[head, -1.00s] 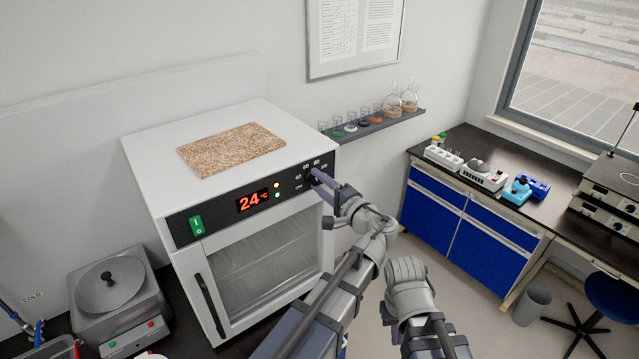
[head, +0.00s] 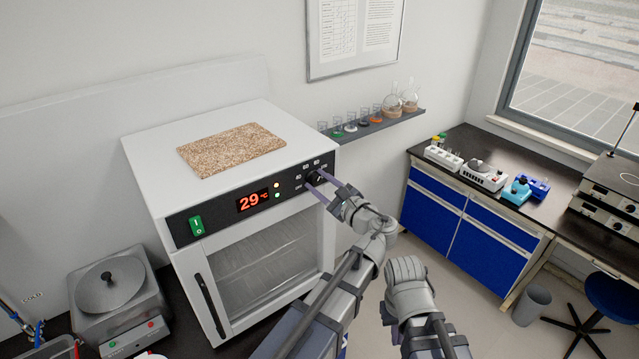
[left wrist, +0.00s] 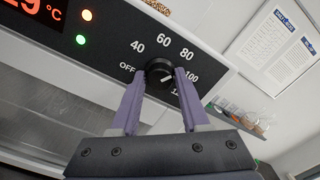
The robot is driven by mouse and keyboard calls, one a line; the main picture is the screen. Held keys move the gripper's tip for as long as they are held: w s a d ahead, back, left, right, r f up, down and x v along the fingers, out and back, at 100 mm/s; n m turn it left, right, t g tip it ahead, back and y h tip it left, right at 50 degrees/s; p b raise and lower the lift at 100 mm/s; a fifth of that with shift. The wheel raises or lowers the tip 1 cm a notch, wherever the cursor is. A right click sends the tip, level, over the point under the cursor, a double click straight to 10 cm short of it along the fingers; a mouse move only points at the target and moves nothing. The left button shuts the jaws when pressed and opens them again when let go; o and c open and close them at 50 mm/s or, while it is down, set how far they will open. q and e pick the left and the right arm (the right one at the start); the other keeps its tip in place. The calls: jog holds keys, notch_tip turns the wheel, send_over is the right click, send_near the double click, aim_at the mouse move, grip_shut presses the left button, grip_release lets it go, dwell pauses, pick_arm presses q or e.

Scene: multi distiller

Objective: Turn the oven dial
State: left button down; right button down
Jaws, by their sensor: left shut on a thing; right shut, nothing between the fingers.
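The black oven dial (left wrist: 159,71) sits on the front panel of the white oven (head: 246,232). It also shows in the head view (head: 315,177). Its white mark points toward the 100 label. My left gripper (head: 318,184) has its purple fingers on either side of the dial, shut on it. The left wrist view shows the gripper (left wrist: 159,78) with a finger at the dial's left and right edges. The red display (head: 253,201) reads 29 °C. My right arm shows at the lower middle of the head view, but its gripper fingers do not show.
A speckled board (head: 231,150) lies on the oven top. A wall shelf (head: 372,127) with glassware is behind the oven's right side. A metal pot-like device (head: 118,299) stands at the lower left. A blue-fronted bench (head: 472,222) stands at the right, with open floor before it.

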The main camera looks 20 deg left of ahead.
pick_arm(q)
jog(key=m, duration=0.7)
dwell(0.6)
jog(key=shift+c, duration=2.2)
grip_release()
jog(key=shift+s+f, duration=0.1)
